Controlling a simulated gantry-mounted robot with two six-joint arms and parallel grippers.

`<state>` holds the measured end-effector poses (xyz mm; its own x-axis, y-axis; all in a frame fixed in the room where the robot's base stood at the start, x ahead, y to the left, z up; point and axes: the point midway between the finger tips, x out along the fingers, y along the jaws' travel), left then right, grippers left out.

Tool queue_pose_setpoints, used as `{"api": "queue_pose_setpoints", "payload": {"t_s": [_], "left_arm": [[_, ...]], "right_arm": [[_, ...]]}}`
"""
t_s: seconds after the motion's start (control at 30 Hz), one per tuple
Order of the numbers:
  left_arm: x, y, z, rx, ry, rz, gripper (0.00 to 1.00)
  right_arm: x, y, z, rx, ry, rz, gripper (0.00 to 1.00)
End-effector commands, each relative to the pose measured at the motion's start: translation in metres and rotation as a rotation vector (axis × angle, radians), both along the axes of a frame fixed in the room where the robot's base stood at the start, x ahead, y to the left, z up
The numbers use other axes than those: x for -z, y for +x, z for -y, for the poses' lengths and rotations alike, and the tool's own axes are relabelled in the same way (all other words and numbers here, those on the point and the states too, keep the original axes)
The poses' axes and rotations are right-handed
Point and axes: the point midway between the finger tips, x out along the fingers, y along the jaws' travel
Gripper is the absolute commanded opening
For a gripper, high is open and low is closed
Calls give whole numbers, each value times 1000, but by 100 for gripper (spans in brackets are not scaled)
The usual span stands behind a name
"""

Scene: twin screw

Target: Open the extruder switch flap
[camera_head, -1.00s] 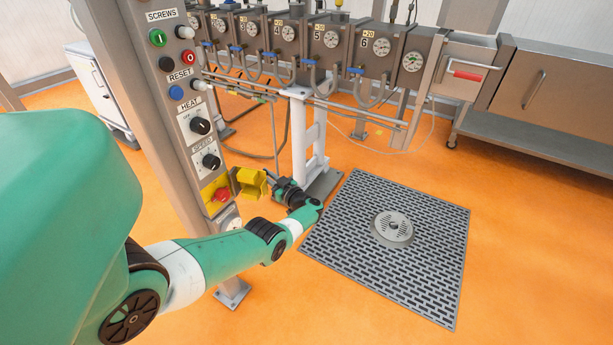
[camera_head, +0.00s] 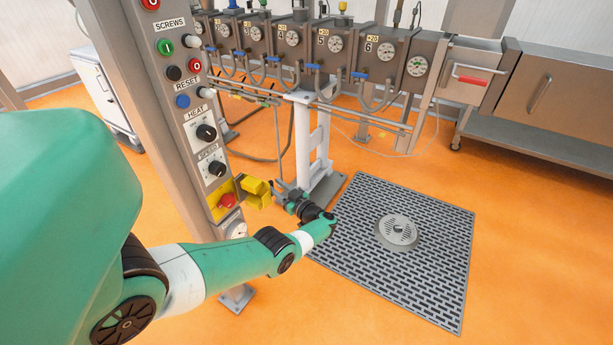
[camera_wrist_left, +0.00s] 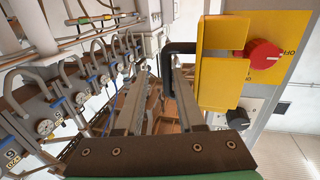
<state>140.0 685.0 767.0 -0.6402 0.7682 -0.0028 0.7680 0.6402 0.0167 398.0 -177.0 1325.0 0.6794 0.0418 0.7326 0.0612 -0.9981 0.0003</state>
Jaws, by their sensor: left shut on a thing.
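The yellow extruder switch flap (camera_head: 257,192) stands swung out from the lower part of the control panel. The red switch knob (camera_head: 227,200) on its yellow plate is exposed beside it. In the left wrist view the flap (camera_wrist_left: 221,68) is on the right, with the red knob (camera_wrist_left: 264,54) behind its edge. My left gripper (camera_head: 277,189) is beside the flap, right of the panel. In the left wrist view its fingers (camera_wrist_left: 168,68) are shut on the flap's black handle (camera_wrist_left: 181,48). My right gripper is not in view.
The grey panel post (camera_head: 165,130) carries buttons and dials above the switch. The extruder barrel (camera_head: 300,45), with gauges and hoses, runs behind. A white support leg (camera_head: 312,140) stands near my gripper. A floor grate (camera_head: 430,250) lies to the right, with clear orange floor around it.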

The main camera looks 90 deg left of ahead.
Motion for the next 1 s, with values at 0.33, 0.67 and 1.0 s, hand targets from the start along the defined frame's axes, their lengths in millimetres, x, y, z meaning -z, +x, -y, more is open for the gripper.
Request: {"api": "queue_pose_setpoints", "payload": {"t_s": [0.33,0.67,1.0], "left_arm": [[-2,48,50,8,5,-2,27],[-4,51,54,4,7,-2,27],[-6,53,55,11,7,-2,27]], "right_arm": [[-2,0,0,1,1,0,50],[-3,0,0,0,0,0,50],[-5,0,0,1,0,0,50]]}}
